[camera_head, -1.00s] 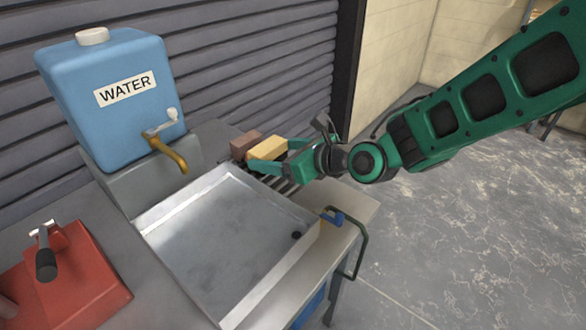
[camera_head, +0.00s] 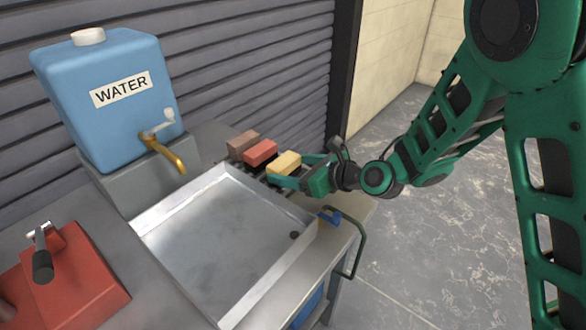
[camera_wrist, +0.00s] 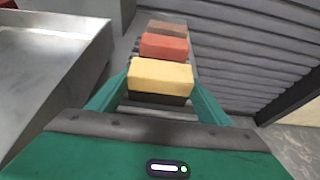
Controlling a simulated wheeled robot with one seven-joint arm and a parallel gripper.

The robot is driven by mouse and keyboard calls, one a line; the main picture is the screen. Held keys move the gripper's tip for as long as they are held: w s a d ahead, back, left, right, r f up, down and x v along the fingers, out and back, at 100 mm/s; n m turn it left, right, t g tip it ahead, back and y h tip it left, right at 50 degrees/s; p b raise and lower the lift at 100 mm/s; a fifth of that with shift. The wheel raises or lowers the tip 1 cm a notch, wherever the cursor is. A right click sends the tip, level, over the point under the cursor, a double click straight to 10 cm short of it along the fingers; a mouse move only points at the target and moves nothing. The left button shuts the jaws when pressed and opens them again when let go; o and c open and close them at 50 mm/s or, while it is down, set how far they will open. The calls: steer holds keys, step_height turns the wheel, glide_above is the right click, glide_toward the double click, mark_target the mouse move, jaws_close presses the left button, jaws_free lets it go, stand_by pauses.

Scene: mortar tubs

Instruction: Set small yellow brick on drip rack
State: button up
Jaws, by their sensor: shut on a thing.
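The small yellow brick (camera_head: 285,163) is between the fingers of my gripper (camera_head: 291,173), which is shut on it. In the wrist view the yellow brick (camera_wrist: 160,76) sits level between the two green fingers, with a dark gap or shadow under its near face. The drip rack (camera_wrist: 128,106) is a slatted strip beneath and around it; whether the brick touches the slats I cannot tell. A red brick (camera_head: 260,152) and a brown brick (camera_head: 243,144) stand on the rack beyond it, in a row, with a small gap between yellow and red.
A shallow metal basin (camera_head: 165,218) lies directly left of the rack. A blue water tank (camera_head: 105,105) with a brass tap (camera_head: 163,153) stands behind it. A blue clip-like item (camera_head: 329,216) sits at the basin's right corner. The ribbed wall (camera_head: 255,65) is close behind the rack.

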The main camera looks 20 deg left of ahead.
steer(key=o, duration=1.4)
steer(key=shift+c, duration=0.2)
steer(key=shift+d+r, duration=0.2)
steer(key=shift+d, duration=0.15)
steer(key=v, duration=1.1)
steer(key=shift+s, duration=0.25)
